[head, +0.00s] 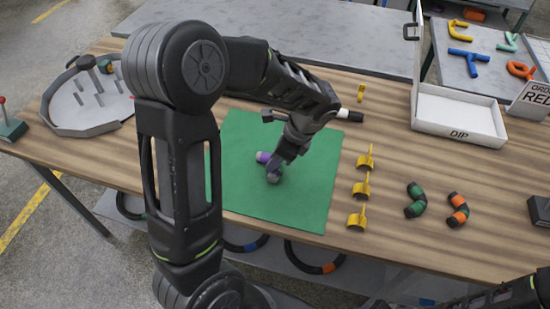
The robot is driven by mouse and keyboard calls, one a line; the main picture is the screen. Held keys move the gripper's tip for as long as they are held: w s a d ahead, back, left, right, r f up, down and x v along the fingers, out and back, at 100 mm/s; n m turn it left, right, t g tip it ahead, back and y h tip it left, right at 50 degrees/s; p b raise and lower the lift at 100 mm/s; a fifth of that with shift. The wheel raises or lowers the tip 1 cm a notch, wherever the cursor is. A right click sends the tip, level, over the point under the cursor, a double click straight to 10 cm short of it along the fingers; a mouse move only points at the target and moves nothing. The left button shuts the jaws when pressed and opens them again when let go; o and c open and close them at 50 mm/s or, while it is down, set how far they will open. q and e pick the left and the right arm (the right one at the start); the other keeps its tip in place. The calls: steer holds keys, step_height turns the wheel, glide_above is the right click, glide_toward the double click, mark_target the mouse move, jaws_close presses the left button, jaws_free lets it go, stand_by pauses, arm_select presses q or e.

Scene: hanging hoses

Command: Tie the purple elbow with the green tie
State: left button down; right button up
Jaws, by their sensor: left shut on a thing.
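The purple elbow (264,157) is a short bent piece with a purple band and a greyish end, on or just above the green mat (305,200). My left gripper (278,165) points down and is shut on the purple elbow, hiding part of it. I cannot make out a green tie for certain. Three yellow pieces with upright tabs (359,189) stand in a row right of the mat. My right gripper is out of view; only part of that arm shows at the bottom right.
A green-banded elbow (415,201) and an orange-banded elbow (457,209) lie on the wooden table at right. A white tray marked DIP (459,133) stands behind them. A grey pegged board (80,115) is at the left. A dark box (540,211) sits at the right edge.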

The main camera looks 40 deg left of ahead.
arm_select(q)
steer(key=shift+f+b, duration=0.3)
steer(key=shift+f, duration=0.2)
steer(key=c, duration=1.2)
jaws_free()
steer(key=shift+c, duration=0.2)
steer(key=shift+r, duration=0.15)
steer(key=s+v, duration=0.1)
steer(key=v, duration=0.6)
steer(key=shift+w+r, duration=0.3)
steer(key=shift+w, duration=0.2)
steer(key=shift+d, duration=0.15)
